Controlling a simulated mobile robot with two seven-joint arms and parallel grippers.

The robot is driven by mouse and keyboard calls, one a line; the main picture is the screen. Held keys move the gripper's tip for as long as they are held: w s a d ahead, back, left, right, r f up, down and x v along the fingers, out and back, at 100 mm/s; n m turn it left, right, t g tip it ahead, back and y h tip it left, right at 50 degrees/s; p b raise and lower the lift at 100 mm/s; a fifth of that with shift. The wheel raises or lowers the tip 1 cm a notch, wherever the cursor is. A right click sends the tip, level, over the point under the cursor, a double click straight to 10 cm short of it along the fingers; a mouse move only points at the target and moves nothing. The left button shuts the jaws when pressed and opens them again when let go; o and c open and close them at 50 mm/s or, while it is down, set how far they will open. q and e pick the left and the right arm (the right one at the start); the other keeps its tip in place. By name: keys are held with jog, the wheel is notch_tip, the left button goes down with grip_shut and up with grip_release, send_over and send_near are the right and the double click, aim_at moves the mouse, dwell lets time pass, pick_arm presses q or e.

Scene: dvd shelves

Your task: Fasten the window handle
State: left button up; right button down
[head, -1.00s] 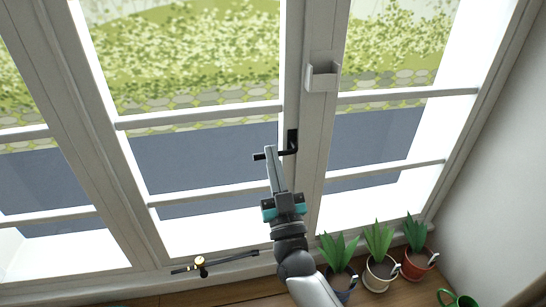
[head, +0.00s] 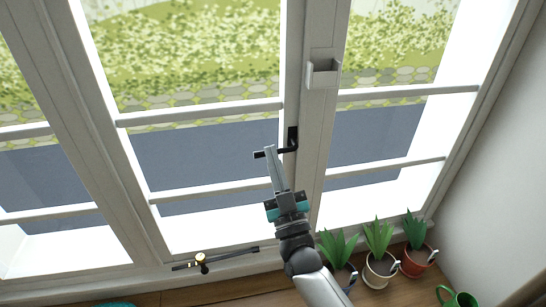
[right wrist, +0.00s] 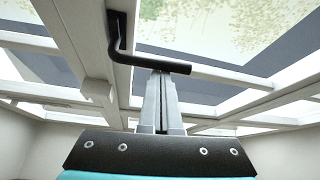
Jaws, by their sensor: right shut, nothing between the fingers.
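The black window handle (head: 291,142) sits on the pale upright window frame, and its lever points left. In the right wrist view the handle (right wrist: 117,45) runs down from its plate, then bends to the right. My right gripper (head: 269,150) is shut and empty. Its fingertips are at the lever near its free end. In the right wrist view the gripper tips (right wrist: 162,75) are just below the lever, touching it or nearly so. My left gripper is not in view.
A small pale box (head: 322,72) is fixed on the frame above the handle. A black window stay with a brass knob (head: 201,259) lies along the bottom of the window. Potted plants (head: 380,270) and a green watering can (head: 459,298) stand at lower right.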

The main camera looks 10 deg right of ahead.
jog(key=shift+f+n+y, duration=0.15)
jog(key=shift+n+y, duration=0.15)
jog(key=shift+n, duration=0.2)
jog(key=d+f+n+g+y+p, duration=0.2)
jog(key=n+g+y+p, duration=0.1)
jog(key=n, duration=0.7)
jog(key=d+f+n+g+y+p, duration=0.3)
jog(key=n+g+p, duration=0.2)
jog(key=n, duration=0.5)
jog(key=shift+d+f+g, duration=0.2)
jog(key=shift+f+g, duration=0.1)
jog(key=shift+n, duration=0.3)
jog(key=shift+a, duration=0.1)
